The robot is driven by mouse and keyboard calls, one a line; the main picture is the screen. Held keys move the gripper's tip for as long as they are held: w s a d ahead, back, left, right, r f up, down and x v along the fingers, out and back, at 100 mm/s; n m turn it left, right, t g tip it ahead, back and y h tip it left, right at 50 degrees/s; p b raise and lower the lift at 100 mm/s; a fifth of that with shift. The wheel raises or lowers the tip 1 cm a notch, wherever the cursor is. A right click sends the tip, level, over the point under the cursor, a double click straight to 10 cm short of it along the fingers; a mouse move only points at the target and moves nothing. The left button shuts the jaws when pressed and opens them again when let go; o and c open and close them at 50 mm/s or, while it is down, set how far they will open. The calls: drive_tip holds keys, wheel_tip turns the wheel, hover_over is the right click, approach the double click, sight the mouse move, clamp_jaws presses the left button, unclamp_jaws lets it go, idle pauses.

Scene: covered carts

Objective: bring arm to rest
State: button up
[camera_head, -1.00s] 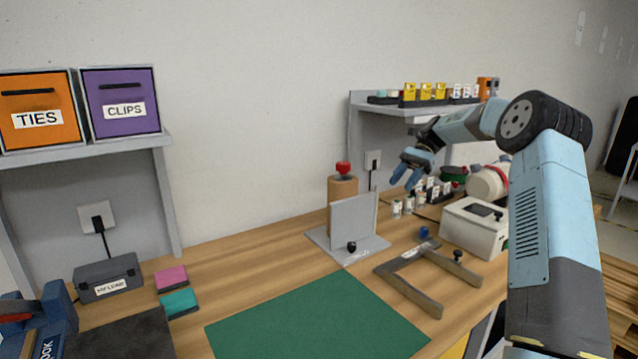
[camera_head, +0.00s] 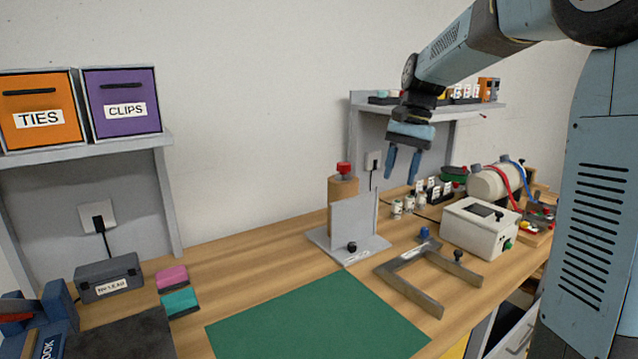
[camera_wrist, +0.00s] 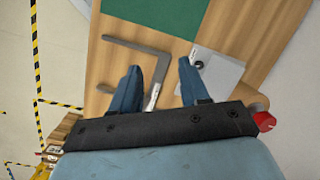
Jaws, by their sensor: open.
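My gripper (camera_head: 404,165) is open and empty, with both blue fingers pointing down in the head view. It hangs above the back of the wooden bench, to the right of the grey upright plate stand (camera_head: 354,222) as seen there. In the wrist view the two fingers (camera_wrist: 157,88) are spread apart with nothing between them. My arm reaches in from the right side of the head view.
A cylinder with a red knob (camera_head: 343,170) stands behind the plate. A white box (camera_head: 479,226), small jars (camera_head: 409,205) and a tank with hoses (camera_head: 494,181) stand at the right. A shelf (camera_head: 460,111) holds bins. The green mat (camera_head: 318,318) is clear.

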drive_tip(key=s+d+f+n+t, duration=0.1)
drive_tip(key=s+t, duration=0.1)
drive_tip(key=s, duration=0.6)
drive_tip(key=s+d+f+n+t+h, duration=0.1)
drive_tip(key=s+d+n+t, duration=0.1)
drive_tip(key=s, duration=0.7)
drive_tip(key=s+d+f+n+t+h, duration=0.1)
drive_tip(key=s+d+n+t, duration=0.1)
drive_tip(key=s, duration=0.6)
drive_tip(key=shift+s+f+t, duration=0.3)
drive_tip(key=shift+t, duration=0.2)
drive_tip(key=shift+d, duration=0.1)
